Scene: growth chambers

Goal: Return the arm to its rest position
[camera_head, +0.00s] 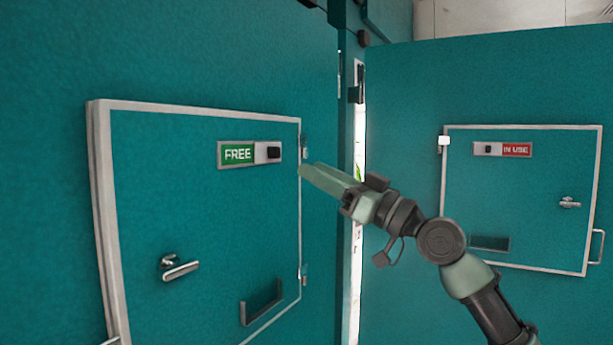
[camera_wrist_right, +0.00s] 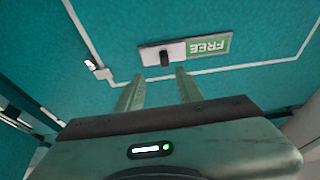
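My right arm comes in from the lower right in the head view, raised in front of the teal chambers. Its gripper (camera_head: 306,173) points left, near the right edge of the left hatch (camera_head: 200,210). In the right wrist view the two fingers (camera_wrist_right: 160,76) are apart with nothing between them. Beyond them is the sign (camera_head: 250,153) reading FREE, with a dark slider knob; it also shows in the right wrist view (camera_wrist_right: 186,49). The fingers look apart from the sign and knob. My left arm and gripper are not in view.
The left hatch has a lever handle (camera_head: 180,268) and a dark holder (camera_head: 261,302). A second hatch (camera_head: 540,200) on the right wall has a sign (camera_head: 503,149) reading IN USE and a handle (camera_head: 570,203). A narrow bright gap (camera_head: 357,240) separates the walls behind my arm.

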